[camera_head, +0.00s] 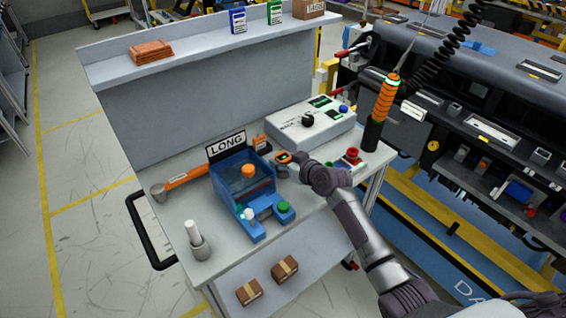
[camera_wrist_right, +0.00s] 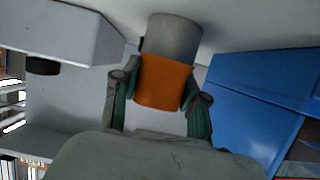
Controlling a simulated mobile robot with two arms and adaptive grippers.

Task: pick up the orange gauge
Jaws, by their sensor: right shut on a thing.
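The orange gauge (camera_wrist_right: 166,82) is an orange block with a grey cylinder (camera_wrist_right: 175,38) at its far end in the right wrist view. The fingers of my right gripper (camera_wrist_right: 161,92) press on both sides of the orange part. In the head view my right gripper (camera_head: 293,161) is low over the bench, just right of the blue box fixture (camera_head: 232,182). A bit of the orange part (camera_head: 282,157) shows at its fingertips; my gripper hides the rest. I cannot tell whether the gauge touches the bench. My left gripper is not in view.
An orange tool with a grey end (camera_head: 186,179) lies left of the blue fixture, by a LONG sign (camera_head: 226,145). A white control box (camera_head: 312,120) stands behind my gripper. Red parts (camera_head: 352,156) lie to its right. A grey holder (camera_head: 199,246) stands at the front left.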

